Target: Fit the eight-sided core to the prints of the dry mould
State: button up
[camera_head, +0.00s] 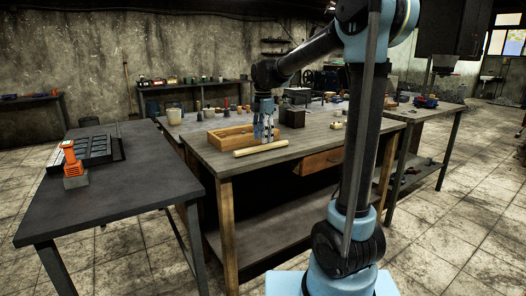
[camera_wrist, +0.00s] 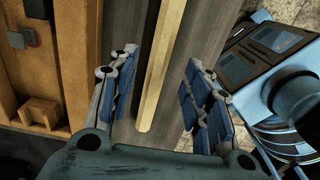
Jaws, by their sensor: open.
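A long, pale, straight bar with flat faces, which looks like the eight-sided core (camera_head: 260,148), lies on the wooden bench near its front edge. It also shows in the wrist view (camera_wrist: 160,75), running lengthwise between my fingers. My gripper (camera_head: 265,138) is open above the bar, with one blue-padded finger on each side in the wrist view (camera_wrist: 161,60). I cannot tell how high the fingertips are above it. A shallow wooden box (camera_head: 231,134), probably the mould, lies behind the bar; its wooden wall (camera_wrist: 83,60) is left of my gripper in the wrist view. Its prints cannot be made out.
Pots and tools line the bench's back edge. A dark table (camera_head: 105,200) at left holds a black tray and an orange tool (camera_head: 72,160).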

aim_at(262, 148)
jog(key=shift+a+f, duration=0.15)
jog(key=shift+f, duration=2.15)
jog(key=shift+c, duration=0.6)
grip_shut()
